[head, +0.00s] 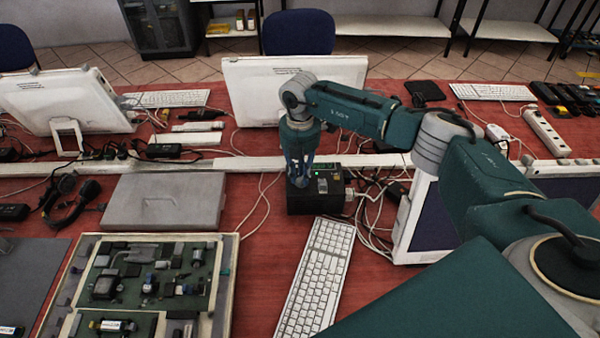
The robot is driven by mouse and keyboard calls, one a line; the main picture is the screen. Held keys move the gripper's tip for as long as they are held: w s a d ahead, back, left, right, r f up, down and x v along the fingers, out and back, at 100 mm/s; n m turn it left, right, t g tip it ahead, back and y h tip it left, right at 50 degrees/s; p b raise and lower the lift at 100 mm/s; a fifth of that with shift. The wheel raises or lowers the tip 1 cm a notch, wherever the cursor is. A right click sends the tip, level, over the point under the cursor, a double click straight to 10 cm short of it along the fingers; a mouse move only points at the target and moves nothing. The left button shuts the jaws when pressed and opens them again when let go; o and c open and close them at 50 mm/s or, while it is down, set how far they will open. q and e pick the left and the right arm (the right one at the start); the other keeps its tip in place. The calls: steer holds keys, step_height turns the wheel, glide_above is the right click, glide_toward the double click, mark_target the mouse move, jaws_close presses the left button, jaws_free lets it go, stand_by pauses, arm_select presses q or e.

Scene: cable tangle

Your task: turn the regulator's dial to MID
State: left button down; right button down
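The regulator (316,200) is a small black box on the red table, just right of the picture's middle. It has a small light panel and a green lit spot on its top. My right gripper (299,183) points straight down at the left part of its top. The fingers hide the dial, so its setting cannot be read. I cannot tell whether the fingers are closed on the dial or around it. My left gripper is not in view.
A white keyboard (318,275) lies right in front of the regulator. A grey closed case (165,201) and a parts tray (226,285) are at left. Tangled white cables (375,213) run beside the regulator. A monitor (245,90) stands behind my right arm.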

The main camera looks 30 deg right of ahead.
steer(key=shift+n, duration=0.3)
steer(key=n+b, duration=0.2)
steer(key=n, duration=0.1)
steer(key=shift+a+n+b, duration=0.1)
steer(key=shift+n+b, duration=0.95)
steer(key=shift+n, duration=1.05)
steer(key=shift+r, duration=0.1)
steer(key=c, duration=1.6)
jaws_free()
steer(key=shift+s, duration=0.1)
steer(key=shift+r, duration=0.1)
